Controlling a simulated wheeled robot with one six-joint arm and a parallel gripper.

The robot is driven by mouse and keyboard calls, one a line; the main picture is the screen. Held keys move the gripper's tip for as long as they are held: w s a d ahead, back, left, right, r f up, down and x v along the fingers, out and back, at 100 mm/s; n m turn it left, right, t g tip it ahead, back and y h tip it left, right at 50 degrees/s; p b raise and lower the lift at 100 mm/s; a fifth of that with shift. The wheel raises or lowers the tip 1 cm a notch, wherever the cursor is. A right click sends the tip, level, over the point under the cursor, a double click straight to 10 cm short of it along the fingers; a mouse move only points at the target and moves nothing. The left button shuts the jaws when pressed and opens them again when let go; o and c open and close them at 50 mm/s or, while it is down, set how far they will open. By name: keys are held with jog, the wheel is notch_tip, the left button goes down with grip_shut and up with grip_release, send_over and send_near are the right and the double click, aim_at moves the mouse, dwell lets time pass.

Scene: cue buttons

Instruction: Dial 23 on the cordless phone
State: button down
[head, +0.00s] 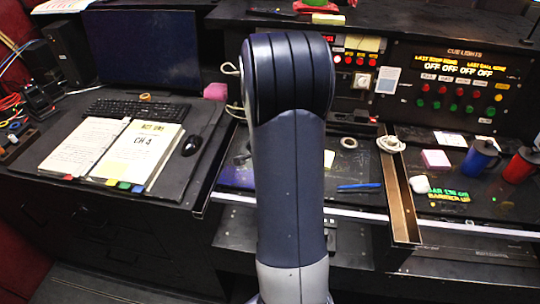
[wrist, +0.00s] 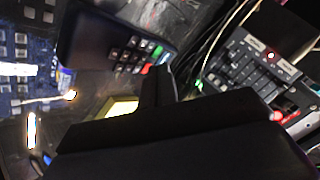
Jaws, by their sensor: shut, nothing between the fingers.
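In the wrist view, a dark device with a small keypad (wrist: 130,52) and green and red keys lies at upper centre; it looks like the cordless phone, but I cannot be sure. Its digits are too blurred to read. My gripper (wrist: 158,82) is shut and empty, with its dark tip just below and right of that keypad; I cannot tell whether it touches. In the head view my own arm stands over the middle of the desk and hides the gripper and this device.
Another keypad unit (wrist: 255,70) with a red light stands at right in the wrist view, beside cables. A button panel (wrist: 20,60) is at left. In the head view are a monitor (head: 145,48), keyboard (head: 132,107), open binder (head: 115,152), cue-light panel (head: 455,85) and two cups at right.

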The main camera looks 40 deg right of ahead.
dwell(0.8)
jog(key=shift+f+b, duration=0.35)
jog(key=shift+f, duration=0.1)
jog(key=shift+f, duration=0.25)
dwell(0.4)
jog(key=shift+r, duration=0.15)
jog(key=shift+r+p, duration=0.55)
notch_tip(320, 180, up, 5)
jog(key=p, duration=0.5)
jog(key=shift+r, duration=0.1)
dwell(0.6)
